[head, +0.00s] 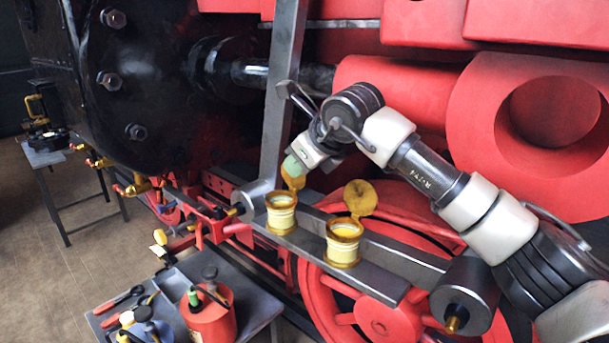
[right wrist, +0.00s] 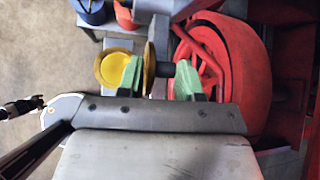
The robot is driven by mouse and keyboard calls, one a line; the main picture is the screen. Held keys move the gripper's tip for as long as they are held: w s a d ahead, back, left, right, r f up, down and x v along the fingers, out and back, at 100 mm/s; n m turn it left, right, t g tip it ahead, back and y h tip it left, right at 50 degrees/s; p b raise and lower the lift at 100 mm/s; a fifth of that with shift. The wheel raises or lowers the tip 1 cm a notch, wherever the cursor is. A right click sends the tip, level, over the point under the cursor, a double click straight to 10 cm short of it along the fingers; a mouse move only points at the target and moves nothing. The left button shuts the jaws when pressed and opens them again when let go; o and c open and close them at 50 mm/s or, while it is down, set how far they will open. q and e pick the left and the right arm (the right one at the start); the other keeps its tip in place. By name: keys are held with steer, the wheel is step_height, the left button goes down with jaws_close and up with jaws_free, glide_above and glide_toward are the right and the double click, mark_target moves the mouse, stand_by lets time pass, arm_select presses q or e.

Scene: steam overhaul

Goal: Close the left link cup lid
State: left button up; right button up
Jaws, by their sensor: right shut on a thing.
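The left link cup (head: 281,216) is a brass-rimmed cup with a pale body on the grey rod. Its yellow lid (head: 293,176) stands up, open, at the cup's far side. My right gripper (head: 296,163) has its green fingertips at this lid and is shut on it; the fingers partly cover it. In the right wrist view the lid (right wrist: 150,64) shows edge-on between the green fingertips, and the round yellow cup (right wrist: 113,68) lies just left of it.
A second cup (head: 342,248) with its lid (head: 360,197) standing open is to the right on the same grey rod (head: 393,288). A grey upright bar (head: 281,95) rises close behind the left cup. A red can (head: 209,319) and tools stand on a low table.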

steer(key=t+b, duration=0.1)
steer(key=b, duration=0.1)
steer(key=s+n+t+h+b, duration=0.1)
steer(key=b, duration=0.2)
steer(key=a+b, duration=0.1)
steer(key=b, duration=0.1)
steer(key=shift+s+a+f+n+t+h, duration=0.1)
steer(key=shift+s+f+n+t+h, duration=0.2)
steer(key=shift+s+t, duration=0.1)
steer(key=shift+s+a+r+b, duration=0.15)
steer(key=shift+r+b, duration=0.1)
steer(key=shift+b, duration=0.55)
steer(key=shift+t, duration=0.3)
steer(key=o, duration=0.6)
steer(key=shift+c, duration=0.2)
steer(key=shift+o, duration=1)
